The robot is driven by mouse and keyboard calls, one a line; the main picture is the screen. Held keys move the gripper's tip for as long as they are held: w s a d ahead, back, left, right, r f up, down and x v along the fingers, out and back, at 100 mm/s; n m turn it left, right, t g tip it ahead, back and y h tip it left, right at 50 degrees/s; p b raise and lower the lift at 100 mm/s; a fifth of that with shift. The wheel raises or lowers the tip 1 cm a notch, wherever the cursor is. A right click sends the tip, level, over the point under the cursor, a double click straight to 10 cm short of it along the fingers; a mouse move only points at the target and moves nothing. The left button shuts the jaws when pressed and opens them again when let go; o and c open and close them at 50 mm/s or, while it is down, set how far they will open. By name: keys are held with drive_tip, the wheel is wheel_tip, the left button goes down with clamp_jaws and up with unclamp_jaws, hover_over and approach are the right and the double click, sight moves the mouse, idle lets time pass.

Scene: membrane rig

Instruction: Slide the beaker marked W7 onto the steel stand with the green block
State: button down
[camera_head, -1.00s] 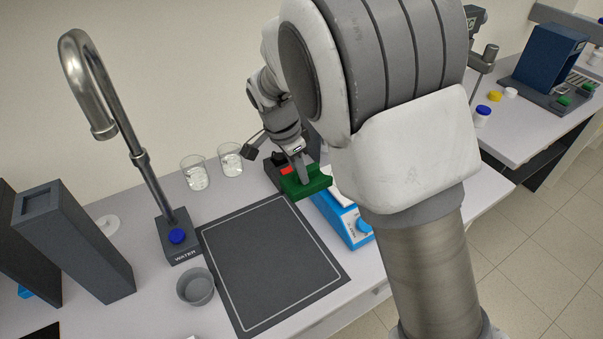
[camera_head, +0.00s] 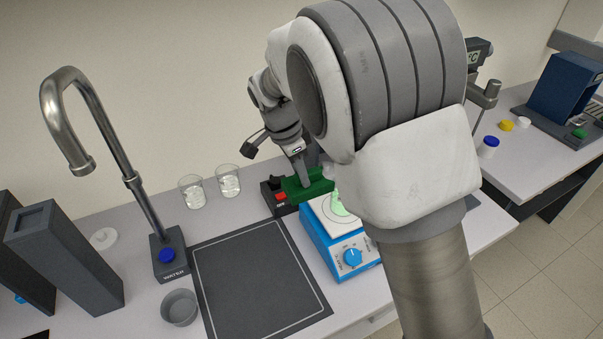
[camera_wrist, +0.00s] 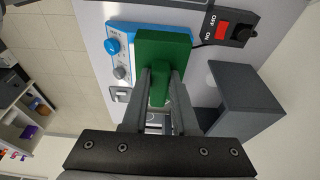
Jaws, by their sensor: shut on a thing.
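My gripper (camera_wrist: 161,78) is shut on the green block (camera_wrist: 163,50). In the head view the green block (camera_head: 308,186) is held level near the black switch box and the blue stirrer hotplate, apparently above the bench. Two clear glass beakers stand at the back wall, one on the left (camera_head: 193,192) and one on the right (camera_head: 229,182). No W7 mark is readable on either. A pale green thing (camera_head: 340,205) shows on the hotplate's round white top, partly hidden by my arm. I cannot make out the steel stand for certain.
The blue hotplate (camera_head: 345,252) stands right of a dark mat (camera_head: 255,285), which is bare. The switch box with a red rocker (camera_head: 280,196) sits behind. A water tap (camera_head: 168,258), a grey bowl (camera_head: 179,308) and a tall dark block (camera_head: 65,255) stand to the left.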

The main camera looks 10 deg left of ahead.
sight(333, 210)
drive_tip(key=s+a+b+x, duration=0.1)
drive_tip(key=a+b+x, duration=0.1)
drive_tip(key=b+x, duration=0.4)
drive_tip(key=x, duration=0.6)
drive_tip(key=shift+d+b, duration=0.2)
drive_tip(key=shift+b, duration=0.2)
idle(0.4)
drive_tip(key=shift+f, duration=0.1)
drive_tip(key=shift+w+d+b, duration=0.15)
drive_tip(key=shift+w+d, duration=0.45)
drive_tip(key=shift+d, duration=0.25)
drive_tip(key=shift+w+d+b, duration=0.15)
drive_tip(key=shift+w+d, duration=0.4)
drive_tip(key=shift+d, duration=0.25)
drive_tip(key=shift+w+d, duration=0.1)
drive_tip(key=shift+w+d, duration=0.7)
drive_tip(key=shift+d, duration=0.25)
drive_tip(key=shift+w+d, duration=0.7)
drive_tip(key=shift+d, duration=0.25)
drive_tip(key=shift+w+d, duration=0.8)
drive_tip(key=shift+d, duration=0.2)
drive_tip(key=shift+w+d, duration=0.75)
drive_tip(key=shift+d, duration=0.25)
